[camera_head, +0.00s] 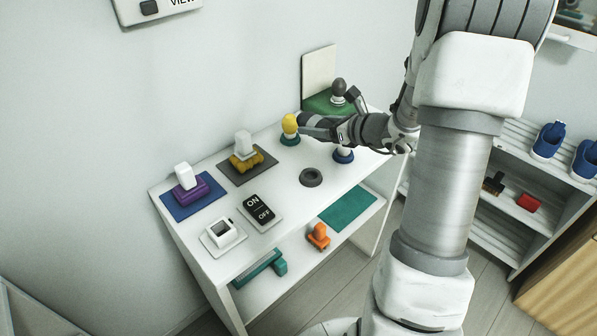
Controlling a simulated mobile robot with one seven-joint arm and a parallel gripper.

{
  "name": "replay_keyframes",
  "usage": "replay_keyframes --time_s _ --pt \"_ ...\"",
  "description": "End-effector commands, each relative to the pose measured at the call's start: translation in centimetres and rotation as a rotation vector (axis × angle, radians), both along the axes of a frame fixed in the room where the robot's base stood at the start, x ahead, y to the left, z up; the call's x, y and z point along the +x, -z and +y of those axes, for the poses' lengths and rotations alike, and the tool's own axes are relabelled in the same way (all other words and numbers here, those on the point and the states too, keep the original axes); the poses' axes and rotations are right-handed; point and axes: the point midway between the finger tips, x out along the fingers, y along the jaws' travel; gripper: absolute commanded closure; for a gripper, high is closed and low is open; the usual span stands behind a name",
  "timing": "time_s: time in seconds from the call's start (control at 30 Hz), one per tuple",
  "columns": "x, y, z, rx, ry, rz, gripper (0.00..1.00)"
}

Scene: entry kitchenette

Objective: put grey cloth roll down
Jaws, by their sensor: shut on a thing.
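My gripper (322,126) reaches in from the right over the back of the white table. It is shut on a small dark grey shape, taken as the grey cloth roll (309,120). The roll's outline is hard to tell from my dark fingers. It is close beside a yellow knob on a green base (290,124); I cannot tell whether they touch. Whether the roll rests on the tabletop (284,186) or hangs above it is also unclear.
A grey knob (339,87) stands by a green block behind my gripper. A white and blue knob (343,155) is just below my wrist. A dark ring (311,177) lies in front. Purple (187,194) and yellow (246,161) pieces sit on mats at left.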

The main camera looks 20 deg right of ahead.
Motion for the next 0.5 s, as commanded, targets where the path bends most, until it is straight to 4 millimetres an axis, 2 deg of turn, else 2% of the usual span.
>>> replay_keyframes --time_s 0.03,0.1,0.27,0.37,0.5 --pt "0.1 0.8 -1.4 -0.004 0.013 -0.005 0.89" --pt "0.1 0.6 -2.8 -0.003 0.025 -0.005 0.89" --pt "0.0 0.1 -4.6 0.001 0.042 -0.003 0.89" --pt "0.3 0.5 -4.2 0.004 0.045 -0.001 0.89" --pt "1.4 2.3 -1.8 0.006 0.042 0.002 0.89"
